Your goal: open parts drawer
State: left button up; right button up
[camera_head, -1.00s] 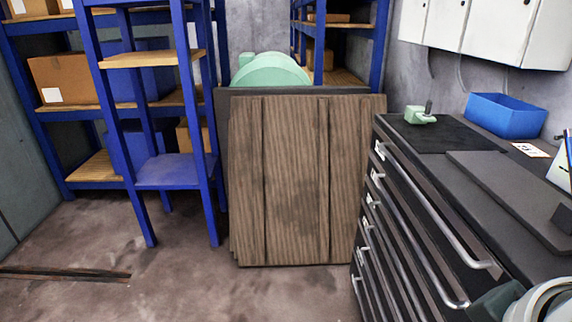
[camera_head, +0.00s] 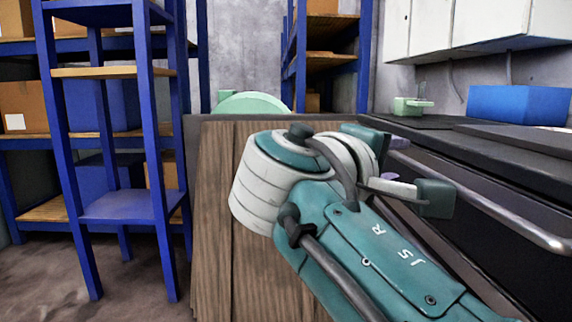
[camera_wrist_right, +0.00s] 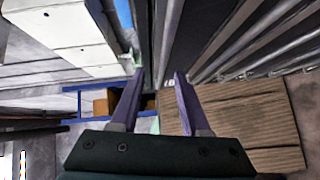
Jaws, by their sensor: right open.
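The black parts drawer cabinet (camera_head: 510,250) stands at the right in the head view, with a long silver bar handle (camera_head: 500,215) along its top drawer. The drawer fronts look shut, though my arm hides much of them. My right gripper (camera_head: 402,165) is beside the front of the cabinet, near the far end of the top handle. Its two purple fingers are apart and nothing shows between them as held. In the right wrist view the gripper (camera_wrist_right: 160,78) is open, and several silver handles (camera_wrist_right: 265,45) run along the right of the fingers. My left gripper is not in view.
A brown wooden panel (camera_head: 212,240) stands behind my right arm. Blue shelving (camera_head: 110,205) is at the left. A blue bin (camera_head: 520,105) and a small green device (camera_head: 412,106) sit on the cabinet top. White wall cabinets (camera_head: 470,25) hang above. Floor at lower left is clear.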

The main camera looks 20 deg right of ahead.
aim_at(408, 164)
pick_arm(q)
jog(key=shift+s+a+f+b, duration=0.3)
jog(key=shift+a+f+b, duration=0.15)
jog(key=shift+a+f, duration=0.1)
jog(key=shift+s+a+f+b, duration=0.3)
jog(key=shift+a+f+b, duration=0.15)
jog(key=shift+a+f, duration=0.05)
pick_arm(e)
jog(key=x, duration=0.7)
jog(key=shift+w+d+f, duration=0.2)
jog(key=shift+d+f, duration=0.1)
jog(key=shift+f, duration=0.05)
jog(key=shift+c, duration=0.4)
grip_shut()
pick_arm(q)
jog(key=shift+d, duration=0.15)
